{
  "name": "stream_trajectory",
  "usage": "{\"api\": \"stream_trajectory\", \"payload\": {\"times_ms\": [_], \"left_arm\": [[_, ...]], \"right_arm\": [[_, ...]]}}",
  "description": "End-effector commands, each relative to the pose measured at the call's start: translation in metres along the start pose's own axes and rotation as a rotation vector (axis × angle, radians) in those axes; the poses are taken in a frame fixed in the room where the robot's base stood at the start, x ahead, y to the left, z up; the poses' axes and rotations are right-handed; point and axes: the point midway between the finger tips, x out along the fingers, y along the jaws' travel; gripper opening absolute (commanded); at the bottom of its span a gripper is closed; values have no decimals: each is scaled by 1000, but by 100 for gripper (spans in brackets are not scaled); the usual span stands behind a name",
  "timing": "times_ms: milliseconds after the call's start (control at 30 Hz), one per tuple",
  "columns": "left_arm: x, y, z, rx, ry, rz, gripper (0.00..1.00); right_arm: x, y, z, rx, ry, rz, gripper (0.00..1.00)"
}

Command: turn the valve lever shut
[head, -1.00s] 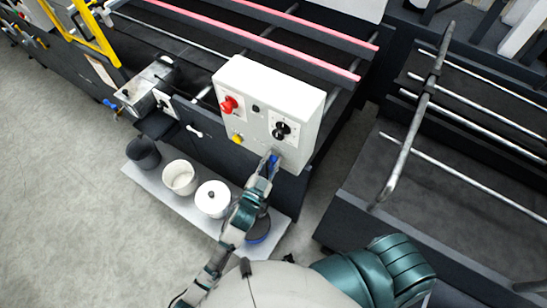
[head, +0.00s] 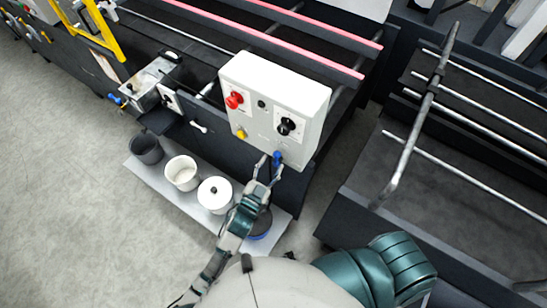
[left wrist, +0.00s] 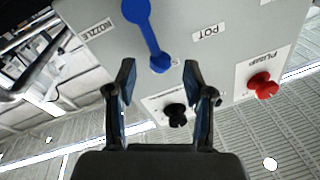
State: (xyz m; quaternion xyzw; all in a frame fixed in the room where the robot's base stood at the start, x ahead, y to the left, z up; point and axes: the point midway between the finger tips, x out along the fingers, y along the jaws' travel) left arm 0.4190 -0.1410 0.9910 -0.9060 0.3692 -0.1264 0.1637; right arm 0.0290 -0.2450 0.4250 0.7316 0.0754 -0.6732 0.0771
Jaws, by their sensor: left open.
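The blue valve lever (head: 277,158) is at the lower edge of the white control box (head: 262,110), right of its middle. In the left wrist view the lever (left wrist: 148,35) runs from a round end at the top down to a narrower end, between labels reading NOZZLE and POT. My left gripper (head: 268,168) is open just below the box. In the left wrist view its fingertips (left wrist: 159,78) stand apart on either side of the lever's narrow end, with nothing gripped. Whether a finger touches the lever cannot be told. My right gripper is out of view.
The box carries a red knob (head: 234,100), a black knob (head: 287,126) and a yellow knob (head: 241,134). Floor at left is clear.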

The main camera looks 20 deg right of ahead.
Motion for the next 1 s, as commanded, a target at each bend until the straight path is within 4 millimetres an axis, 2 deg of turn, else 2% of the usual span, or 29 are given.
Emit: {"api": "stream_trajectory", "payload": {"times_ms": [33, 200, 400, 567, 1000], "left_arm": [[-14, 0, 2, -1, -3, 1, 52], [-55, -4, 3, -4, -1, -1, 52], [-84, -5, 2, -4, 2, -2, 52], [-90, -4, 2, -2, 2, -2, 52], [-90, -4, 2, -2, 2, -2, 52]], "right_arm": [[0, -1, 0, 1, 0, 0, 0], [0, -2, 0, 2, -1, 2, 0], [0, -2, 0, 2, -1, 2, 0], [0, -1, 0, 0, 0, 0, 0], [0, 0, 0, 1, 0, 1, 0]]}}
